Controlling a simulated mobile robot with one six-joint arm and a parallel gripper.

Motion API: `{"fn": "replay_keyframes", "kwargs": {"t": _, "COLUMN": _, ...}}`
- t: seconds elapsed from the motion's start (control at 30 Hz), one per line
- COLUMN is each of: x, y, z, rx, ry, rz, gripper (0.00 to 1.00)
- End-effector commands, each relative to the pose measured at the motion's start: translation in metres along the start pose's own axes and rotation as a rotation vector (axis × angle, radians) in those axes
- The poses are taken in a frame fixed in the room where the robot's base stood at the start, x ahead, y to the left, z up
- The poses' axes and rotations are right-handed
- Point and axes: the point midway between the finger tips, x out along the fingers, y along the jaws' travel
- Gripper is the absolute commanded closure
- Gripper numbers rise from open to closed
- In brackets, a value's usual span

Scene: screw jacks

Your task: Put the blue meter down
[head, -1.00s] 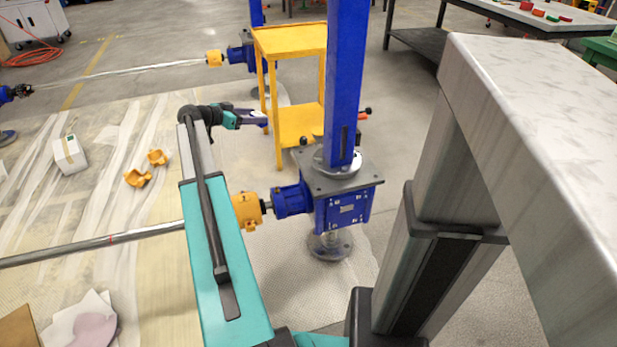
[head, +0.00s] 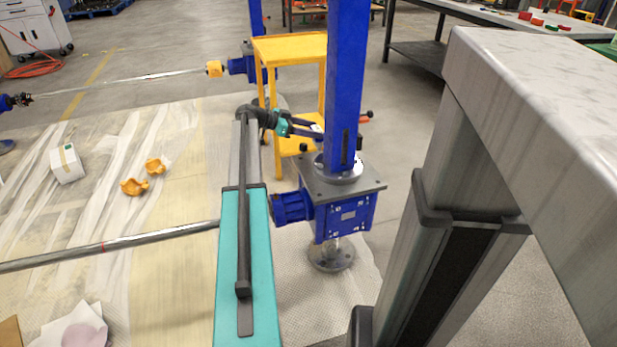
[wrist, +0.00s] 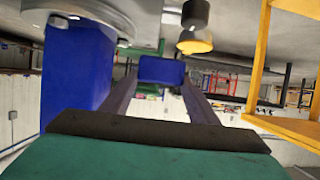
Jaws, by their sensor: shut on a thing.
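The blue meter (wrist: 162,70) is a small blue block between the tips of my gripper's dark fingers in the wrist view, which looks upside down. My gripper (wrist: 160,84) is shut on it. In the head view my gripper (head: 314,132) is raised beside the yellow stand (head: 291,46), with its tips close to the tall blue column (head: 347,70) in the picture. The meter cannot be made out there; it seems hidden by the column. I cannot tell whether the meter touches any surface.
The near blue screw jack (head: 346,213) stands below the column, with its grey flange (head: 338,172) close to my gripper. A long steel shaft (head: 110,243) runs left. Orange shells (head: 134,187) and a white box (head: 66,163) lie on the sheeted floor. A workbench (head: 418,57) stands behind.

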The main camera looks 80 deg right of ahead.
Motion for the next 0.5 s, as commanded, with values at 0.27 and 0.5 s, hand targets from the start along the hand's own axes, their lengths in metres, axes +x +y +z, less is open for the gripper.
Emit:
{"fn": "replay_keyframes", "kwargs": {"t": 0.27, "x": -0.005, "y": 0.011, "z": 0.004, "rx": 0.000, "ry": 0.001, "rz": -0.001, "gripper": 0.77}}
{"fn": "replay_keyframes", "kwargs": {"t": 0.5, "x": -0.015, "y": 0.035, "z": 0.011, "rx": 0.000, "ry": 0.001, "rz": -0.001, "gripper": 0.77}}
